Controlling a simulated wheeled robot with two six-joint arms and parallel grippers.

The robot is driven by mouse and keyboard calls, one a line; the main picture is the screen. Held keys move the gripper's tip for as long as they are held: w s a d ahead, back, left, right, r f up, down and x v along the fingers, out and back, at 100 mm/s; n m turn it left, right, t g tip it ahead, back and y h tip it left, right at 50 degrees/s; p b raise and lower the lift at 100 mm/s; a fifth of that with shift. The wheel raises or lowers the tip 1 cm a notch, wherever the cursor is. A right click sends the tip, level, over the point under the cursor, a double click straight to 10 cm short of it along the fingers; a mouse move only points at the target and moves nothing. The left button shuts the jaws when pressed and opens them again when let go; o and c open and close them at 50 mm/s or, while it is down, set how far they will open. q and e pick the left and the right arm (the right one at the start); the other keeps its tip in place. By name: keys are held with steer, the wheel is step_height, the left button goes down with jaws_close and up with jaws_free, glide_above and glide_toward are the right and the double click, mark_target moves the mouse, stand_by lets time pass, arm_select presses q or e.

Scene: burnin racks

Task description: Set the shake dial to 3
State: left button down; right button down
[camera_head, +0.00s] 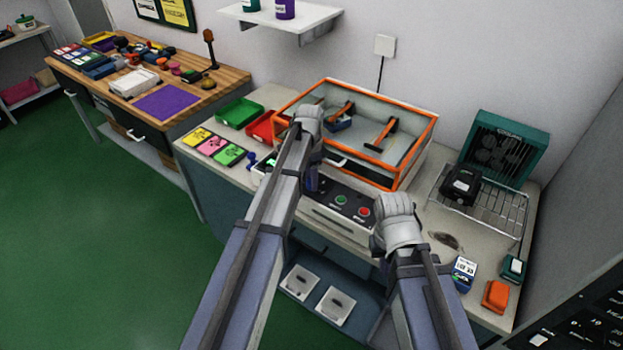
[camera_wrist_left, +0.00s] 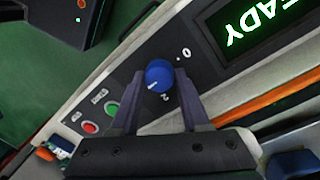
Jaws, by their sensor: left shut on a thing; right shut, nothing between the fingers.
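The shake dial is a blue round knob (camera_wrist_left: 158,72) on a dark panel in the left wrist view. A short white mark shows on its lower-left part. A printed 0 lies to its upper right and a 2 just below it; a 3 is not readable. My left gripper (camera_wrist_left: 159,80) is shut on the dial, one finger on each side. In the head view my left gripper (camera_head: 312,180) is at the control panel (camera_head: 338,206) and its arm hides the dial. My right gripper (camera_head: 378,243) is shut and empty, right of the panel, its fingers mostly hidden by the wrist.
A green lit display (camera_wrist_left: 255,22) is partly cut off, with "EADY" readable. Green (camera_wrist_left: 112,107) and red (camera_wrist_left: 90,127) buttons sit on the same panel. Behind it stands an orange-framed clear box (camera_head: 400,160). A wire rack (camera_head: 505,210) is at the right.

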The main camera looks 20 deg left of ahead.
stand_by(0.3)
arm_select(q)
steer(key=shift+c, duration=1.9)
jaws_free()
steer(key=shift+r, duration=0.15)
arm_select(e)
steer(key=shift+r, duration=0.15)
